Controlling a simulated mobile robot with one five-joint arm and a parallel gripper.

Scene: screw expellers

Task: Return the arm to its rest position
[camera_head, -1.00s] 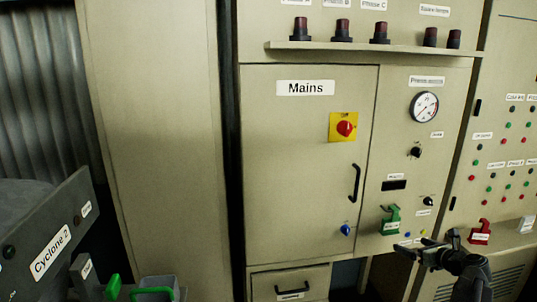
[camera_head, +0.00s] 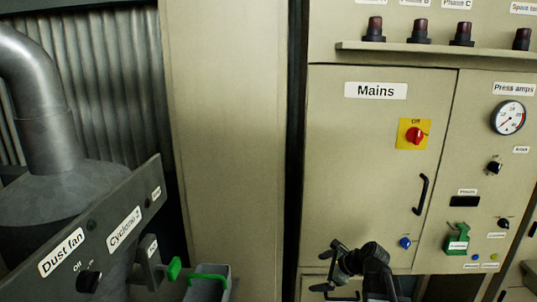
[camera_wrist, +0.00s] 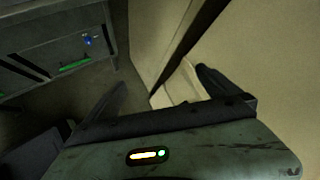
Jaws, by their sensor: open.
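My arm and gripper (camera_head: 328,268) show at the bottom of the head view, right of centre, in front of the lower part of the Mains cabinet (camera_head: 365,165). The dark fingers point left and are spread apart with nothing between them. In the wrist view my gripper (camera_wrist: 161,78) also has its two dark fingers apart and empty. I cannot tell how far the fingers are from the cabinet.
The wrist view shows floor (camera_wrist: 110,85) and a dark cabinet (camera_wrist: 50,50).

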